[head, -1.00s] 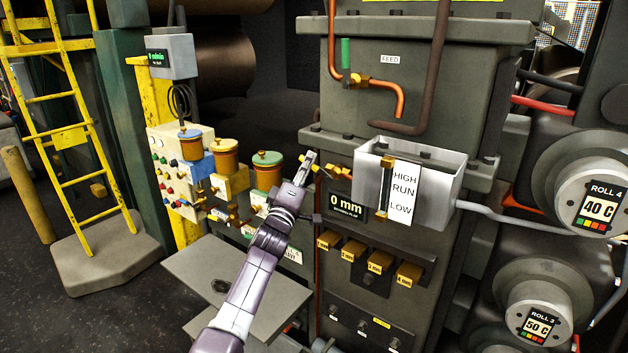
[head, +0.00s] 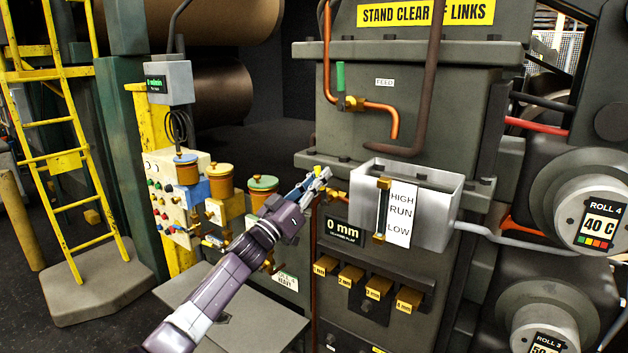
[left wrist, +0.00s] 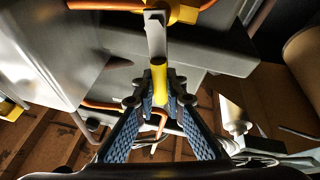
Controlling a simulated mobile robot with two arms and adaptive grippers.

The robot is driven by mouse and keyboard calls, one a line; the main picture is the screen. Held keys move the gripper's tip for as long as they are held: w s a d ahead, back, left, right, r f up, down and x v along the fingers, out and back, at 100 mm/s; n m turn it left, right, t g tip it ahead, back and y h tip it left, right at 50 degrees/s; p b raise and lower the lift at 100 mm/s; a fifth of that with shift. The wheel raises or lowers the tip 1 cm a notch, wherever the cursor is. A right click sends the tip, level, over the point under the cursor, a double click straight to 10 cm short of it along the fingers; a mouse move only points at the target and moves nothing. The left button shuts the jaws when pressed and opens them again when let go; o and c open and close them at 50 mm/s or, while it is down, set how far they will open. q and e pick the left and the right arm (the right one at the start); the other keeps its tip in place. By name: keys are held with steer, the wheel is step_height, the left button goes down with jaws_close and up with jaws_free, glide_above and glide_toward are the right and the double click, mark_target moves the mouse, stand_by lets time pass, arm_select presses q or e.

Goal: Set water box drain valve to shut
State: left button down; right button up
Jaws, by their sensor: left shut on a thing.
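The water box (head: 438,220) is the open grey tank on the machine's front, with a HIGH / RUN / LOW label. Its brass drain valve (head: 340,198) sits at its left side, partly hidden behind my gripper. My left gripper (head: 316,181) is shut on the valve's yellow handle grip. In the left wrist view, the yellow handle grip (left wrist: 159,80) is between the fingers of my left gripper (left wrist: 160,98). A flat grey lever (left wrist: 155,35) runs from the grip to the brass valve body (left wrist: 183,11). My right gripper is in neither view.
A copper feed pipe (head: 381,106) with a green-handled valve (head: 340,78) is above. Brass blocks (head: 351,276) stick out below the 0 mm display (head: 343,233).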

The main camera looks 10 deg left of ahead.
arm_select(q)
steer(key=shift+s+d+f+m+g+h, duration=0.1)
steer(key=shift+d+m+g+h, duration=0.15)
steer(key=shift+m, duration=0.35)
steer(key=shift+s+d+r+m+g+h, duration=0.1)
steer(key=shift+d+m+g+h, duration=0.15)
steer(key=shift+m, duration=0.35)
steer(key=shift+s+d+f+m+g+h, duration=0.1)
steer(key=shift+d+m+g+h, duration=0.15)
steer(key=shift+m, duration=0.35)
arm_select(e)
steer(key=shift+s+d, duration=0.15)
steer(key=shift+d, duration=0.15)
arm_select(q)
steer(key=shift+a, duration=0.1)
steer(key=c, duration=2)
jaws_free()
steer(key=shift+o, duration=0.2)
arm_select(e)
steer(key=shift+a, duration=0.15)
arm_select(q)
steer(key=v, duration=1.2)
